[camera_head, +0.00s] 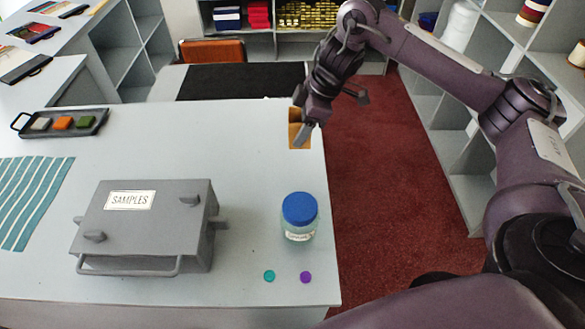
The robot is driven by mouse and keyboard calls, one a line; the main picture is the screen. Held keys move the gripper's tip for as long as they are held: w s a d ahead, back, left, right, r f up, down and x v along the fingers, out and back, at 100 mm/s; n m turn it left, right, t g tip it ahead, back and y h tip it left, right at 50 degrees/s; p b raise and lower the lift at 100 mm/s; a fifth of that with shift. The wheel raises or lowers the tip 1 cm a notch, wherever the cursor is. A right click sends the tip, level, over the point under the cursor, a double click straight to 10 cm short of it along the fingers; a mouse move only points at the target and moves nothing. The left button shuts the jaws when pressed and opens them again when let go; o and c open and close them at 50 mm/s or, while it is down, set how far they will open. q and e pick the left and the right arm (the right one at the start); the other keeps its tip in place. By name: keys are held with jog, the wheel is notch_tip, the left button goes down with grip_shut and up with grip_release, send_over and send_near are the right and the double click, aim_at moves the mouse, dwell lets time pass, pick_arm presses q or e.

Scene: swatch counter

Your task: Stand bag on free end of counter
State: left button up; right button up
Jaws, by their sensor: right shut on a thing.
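A small tan-orange bag (294,130) is at the far right corner of the white counter (200,150). My right gripper (303,118) is shut on it from above and hides part of it. The bag looks upright, but I cannot tell whether its bottom touches the counter. My left gripper is not in view.
A grey box labelled SAMPLES (150,235), a blue-lidded jar (299,215), a teal disc (269,276) and a purple disc (306,277) are on the near part. A dark tray (90,130) and striped teal cloth (30,195) lie left. The counter's middle is clear.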

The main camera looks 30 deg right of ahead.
notch_tip(320, 180, down, 11)
jog(key=shift+f+b, duration=0.1)
jog(key=shift+b, duration=0.8)
jog(key=shift+w+f, duration=0.1)
jog(key=shift+f, duration=0.35)
notch_tip(320, 180, down, 3)
jog(key=shift+f+p, duration=0.1)
jog(key=shift+p, duration=0.25)
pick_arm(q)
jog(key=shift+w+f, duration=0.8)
pick_arm(e)
jog(key=shift+f, duration=0.15)
jog(key=o, duration=1)
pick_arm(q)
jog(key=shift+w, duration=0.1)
